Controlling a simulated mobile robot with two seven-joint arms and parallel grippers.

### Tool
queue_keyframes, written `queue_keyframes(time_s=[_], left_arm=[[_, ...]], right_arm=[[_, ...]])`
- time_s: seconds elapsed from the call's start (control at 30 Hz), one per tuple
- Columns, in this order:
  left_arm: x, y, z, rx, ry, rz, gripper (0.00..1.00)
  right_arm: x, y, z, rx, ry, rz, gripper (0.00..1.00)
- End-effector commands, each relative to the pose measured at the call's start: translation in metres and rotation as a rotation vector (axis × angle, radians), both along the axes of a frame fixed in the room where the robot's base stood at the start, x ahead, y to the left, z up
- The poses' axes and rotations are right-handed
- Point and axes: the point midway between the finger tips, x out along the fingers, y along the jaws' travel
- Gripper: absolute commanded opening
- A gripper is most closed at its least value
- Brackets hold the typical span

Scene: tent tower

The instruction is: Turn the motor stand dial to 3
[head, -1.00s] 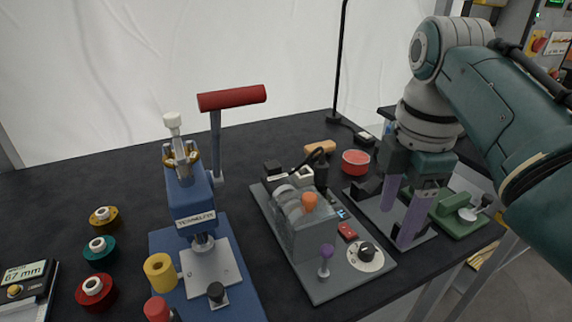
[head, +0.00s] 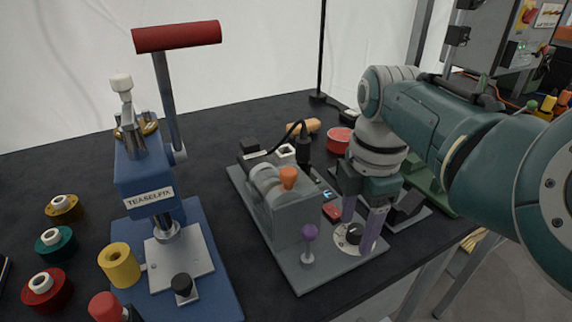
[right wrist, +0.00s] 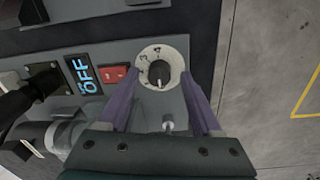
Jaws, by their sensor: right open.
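The motor stand (head: 290,225) is a grey unit on the dark table in the middle of the head view. Its dial is a black knob (head: 354,233) on a round white scale near the stand's front right. The knob also shows in the right wrist view (right wrist: 159,72), but the number it points at is too small to read surely. My right gripper (head: 357,236) is open, its purple fingers on either side of the dial. In the right wrist view the fingers (right wrist: 160,92) stand apart with the dial between and just beyond them. My left gripper is out of view.
A blue TEASELFIX press (head: 150,190) with a red handle stands to the left. On the stand are a purple-knobbed lever (head: 310,234), an orange knob (head: 288,178), a red switch (right wrist: 114,73) and a display reading OFF (right wrist: 85,74). A red tub (head: 339,140) lies behind.

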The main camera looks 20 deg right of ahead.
Motion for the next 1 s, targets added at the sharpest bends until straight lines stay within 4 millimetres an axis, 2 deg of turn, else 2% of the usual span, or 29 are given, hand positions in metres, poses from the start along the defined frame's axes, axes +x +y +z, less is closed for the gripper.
queue_keyframes(time_s=[0.17,0.73,1.0], left_arm=[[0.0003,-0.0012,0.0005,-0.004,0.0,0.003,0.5],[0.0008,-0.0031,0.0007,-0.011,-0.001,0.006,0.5],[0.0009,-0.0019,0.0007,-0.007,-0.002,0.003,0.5]], right_arm=[[0.0002,-0.0002,0.0006,0.0,0.0,-0.001,0.66],[0.0,-0.0001,0.0006,0.0,0.0,-0.001,0.02],[0.0,-0.0001,0.0007,0.0,0.0,-0.001,0.0]])
